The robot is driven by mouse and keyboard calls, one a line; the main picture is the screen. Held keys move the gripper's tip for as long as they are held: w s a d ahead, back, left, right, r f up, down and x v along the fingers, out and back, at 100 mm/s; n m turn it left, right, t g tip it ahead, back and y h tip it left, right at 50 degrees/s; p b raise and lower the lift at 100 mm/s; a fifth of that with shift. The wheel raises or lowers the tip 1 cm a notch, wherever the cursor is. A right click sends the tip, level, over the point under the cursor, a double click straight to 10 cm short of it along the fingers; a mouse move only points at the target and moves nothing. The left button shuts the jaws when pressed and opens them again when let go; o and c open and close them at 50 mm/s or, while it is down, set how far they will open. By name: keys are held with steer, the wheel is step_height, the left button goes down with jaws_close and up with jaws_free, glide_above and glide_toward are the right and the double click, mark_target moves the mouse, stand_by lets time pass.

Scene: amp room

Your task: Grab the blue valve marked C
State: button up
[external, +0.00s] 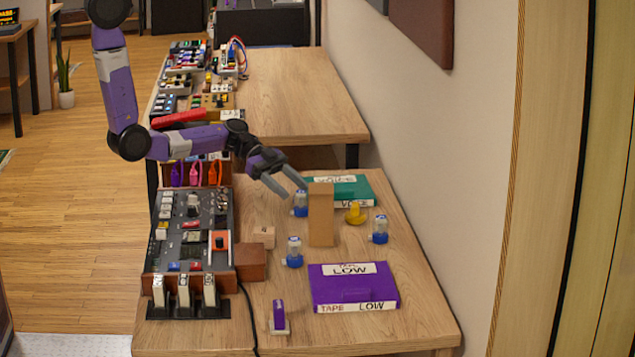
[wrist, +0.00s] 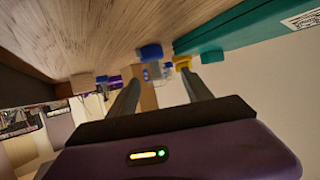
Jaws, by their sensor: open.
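Three small valves with blue bases and clear bodies stand on the near table in the external view. One (external: 300,204) is by the green box, partly hidden behind an upright wooden block (external: 321,215). Another (external: 294,254) stands in front of the block, and a third (external: 380,230) stands to its right. I cannot read which is marked C. My gripper (external: 288,187) is open and empty, close to the valve by the green box. In the wrist view the picture is turned over; a blue valve (wrist: 151,52) shows just beyond and between my open fingers (wrist: 162,80).
A yellow knob (external: 355,214) and a green box (external: 350,190) are near the block. A purple box (external: 352,285) lies in front. Small wooden blocks (external: 264,236) and a control panel (external: 192,235) are at left. A wall bounds the right.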

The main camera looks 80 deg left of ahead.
mark_target(306, 203)
steer(key=x, duration=0.8)
steer(key=shift+s+d+r, duration=0.2)
steer(key=shift+d, duration=0.1)
steer(key=shift+c, duration=0.5)
jaws_close()
